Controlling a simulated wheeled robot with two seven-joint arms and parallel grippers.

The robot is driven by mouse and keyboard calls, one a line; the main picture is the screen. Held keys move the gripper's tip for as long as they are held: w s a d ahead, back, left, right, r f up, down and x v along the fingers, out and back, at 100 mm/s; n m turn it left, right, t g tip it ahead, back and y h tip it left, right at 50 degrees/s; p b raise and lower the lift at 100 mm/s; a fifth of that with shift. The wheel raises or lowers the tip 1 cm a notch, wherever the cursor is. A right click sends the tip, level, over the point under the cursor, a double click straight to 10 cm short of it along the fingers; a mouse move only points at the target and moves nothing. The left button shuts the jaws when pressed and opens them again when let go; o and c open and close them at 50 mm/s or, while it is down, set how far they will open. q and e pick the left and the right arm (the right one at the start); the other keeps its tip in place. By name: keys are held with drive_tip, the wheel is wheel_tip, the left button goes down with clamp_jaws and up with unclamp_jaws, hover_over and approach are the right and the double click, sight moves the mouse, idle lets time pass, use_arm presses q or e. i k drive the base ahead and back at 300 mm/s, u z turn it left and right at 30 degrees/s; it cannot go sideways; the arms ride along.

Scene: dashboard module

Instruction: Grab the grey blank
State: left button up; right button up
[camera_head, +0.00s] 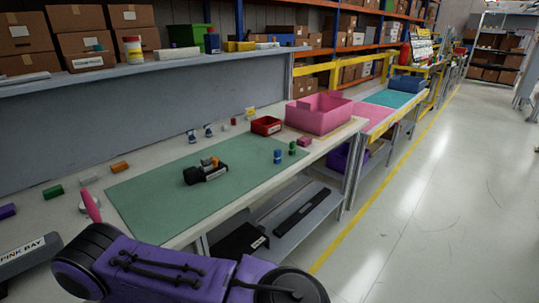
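A small light grey block (88,181), which looks like the grey blank, lies on the pale bench at the left, between a green block (53,191) and an orange block (120,167). The black dashboard module (206,172), with orange and grey parts on it, sits on the green mat (150,205). A purple arm link of mine with black cables crosses the bottom of the view. Neither gripper can be made out in this view.
A pink upright piece (91,206) shows just beyond my arm; I cannot tell what it is. A grey "PINK BAY" holder (30,262) is at lower left. A red bin (266,126) and a pink crate (318,113) stand farther right. The mat's front is clear.

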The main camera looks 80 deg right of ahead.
sight(207, 161)
drive_tip(key=z, duration=2.5)
